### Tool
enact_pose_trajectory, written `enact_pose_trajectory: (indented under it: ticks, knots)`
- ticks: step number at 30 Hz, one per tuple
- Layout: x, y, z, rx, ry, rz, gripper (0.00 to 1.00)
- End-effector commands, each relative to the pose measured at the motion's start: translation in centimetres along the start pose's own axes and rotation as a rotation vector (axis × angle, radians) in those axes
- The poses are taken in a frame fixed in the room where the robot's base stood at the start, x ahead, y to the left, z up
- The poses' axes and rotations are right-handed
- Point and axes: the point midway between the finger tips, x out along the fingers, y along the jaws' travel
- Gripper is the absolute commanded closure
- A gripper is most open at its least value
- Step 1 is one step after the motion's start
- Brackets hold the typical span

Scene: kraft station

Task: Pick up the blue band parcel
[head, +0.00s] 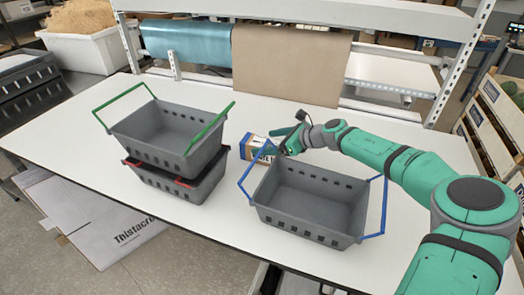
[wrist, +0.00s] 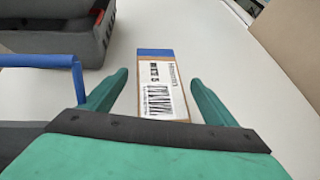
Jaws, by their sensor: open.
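The blue band parcel (head: 250,147) is a small brown box with a blue band and a white label. My gripper (wrist: 158,85) is open, with one finger on each side of the parcel and a gap on both sides. In the head view my gripper (head: 277,139) is at the parcel's right end and hides part of it.
A grey basket with blue handles (head: 310,205) stands just in front of my gripper. Stacked grey baskets, the top one with green handles (head: 165,130), stand to the left. Brown paper (head: 290,65) and a blue roll (head: 187,40) hang behind. The table (head: 150,225) is clear at the front left.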

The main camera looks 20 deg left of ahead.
Motion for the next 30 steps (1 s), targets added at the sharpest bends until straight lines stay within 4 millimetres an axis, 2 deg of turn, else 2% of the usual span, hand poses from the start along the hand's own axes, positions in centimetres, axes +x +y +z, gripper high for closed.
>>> enact_pose_trajectory:
  ticks: [4, 13, 30]
  knots:
    - [-0.09, -0.04, -0.04, 0.000, 0.000, -0.001, 0.19]
    - [0.04, 0.05, 0.01, 0.000, 0.000, 0.001, 0.91]
    - [-0.26, 0.02, 0.59, -0.003, 0.000, 0.000, 0.92]
